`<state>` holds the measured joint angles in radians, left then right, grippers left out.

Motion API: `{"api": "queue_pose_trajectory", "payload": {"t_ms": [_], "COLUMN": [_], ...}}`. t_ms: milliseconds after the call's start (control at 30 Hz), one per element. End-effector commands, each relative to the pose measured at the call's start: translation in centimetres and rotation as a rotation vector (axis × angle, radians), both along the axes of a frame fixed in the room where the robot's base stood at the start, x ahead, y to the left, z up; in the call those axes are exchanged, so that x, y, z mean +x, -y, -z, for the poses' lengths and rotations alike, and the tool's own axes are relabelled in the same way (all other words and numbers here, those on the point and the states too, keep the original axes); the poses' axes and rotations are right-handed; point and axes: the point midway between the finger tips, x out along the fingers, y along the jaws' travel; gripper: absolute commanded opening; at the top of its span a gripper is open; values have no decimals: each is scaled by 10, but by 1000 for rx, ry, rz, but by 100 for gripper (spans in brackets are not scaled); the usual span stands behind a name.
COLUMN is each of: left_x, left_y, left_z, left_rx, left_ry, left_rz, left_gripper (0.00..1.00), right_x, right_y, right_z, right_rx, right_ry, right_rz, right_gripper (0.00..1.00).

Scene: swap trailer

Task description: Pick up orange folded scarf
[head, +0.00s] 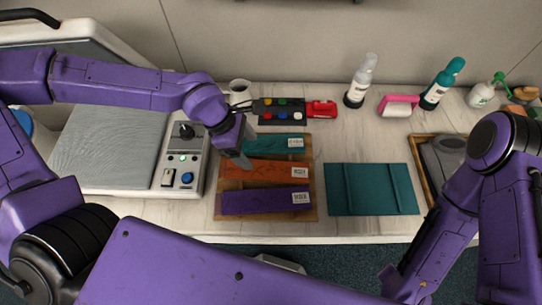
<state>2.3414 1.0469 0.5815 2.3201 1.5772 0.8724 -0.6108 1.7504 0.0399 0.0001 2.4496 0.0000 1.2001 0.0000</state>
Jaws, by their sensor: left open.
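The orange folded scarf (264,172) lies between a teal folded scarf (271,143) and a purple folded scarf (262,201) on a wooden tray (309,214). Each scarf has a white label at its right end. My left gripper (243,161) is over the left part of the tray, at the upper left edge of the orange scarf. It is open with nothing visible in it, and I cannot tell whether it touches the scarf. My right arm is at the right, but its gripper is not visible.
A press with a control box (186,160) stands left of the tray. A teal mat (385,189) lies to the right. Behind are a white mug (239,92), a button panel (279,111), a red device (321,109) and several bottles. A second wooden tray (424,172) is at right.

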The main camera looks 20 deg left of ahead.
Motion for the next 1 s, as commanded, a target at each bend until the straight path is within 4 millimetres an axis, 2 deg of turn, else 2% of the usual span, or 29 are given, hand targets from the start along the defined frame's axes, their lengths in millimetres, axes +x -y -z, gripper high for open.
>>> {"api": "queue_pose_trajectory", "payload": {"t_ms": [100,267,500,767,867,900,1000], "left_x": [1,4,6,7,7,7,7], "left_y": [7,15,33,36,36,36,36], "left_z": [23,39,77,82,82,82,82], "left_rx": [3,2,2,-2,-1,-1,-1], "left_ry": [-6,-6,-6,-3,-4,-4,-4], "left_rz": [0,0,2,2,2,2,2], "left_gripper": [79,79,79,79,49,36,34], "right_x": [-1,-1,0,0,0,0,0], "right_y": [0,0,0,0,0,0,0], "right_z": [1,-1,-5,-5,-5,-5,-5], "right_rx": [0,0,1,0,0,0,0], "right_ry": [-2,-2,-1,-1,-1,-1,-1], "right_rz": [0,0,0,0,0,0,0], "right_gripper": [43,43,43,43,43,43,43]}}
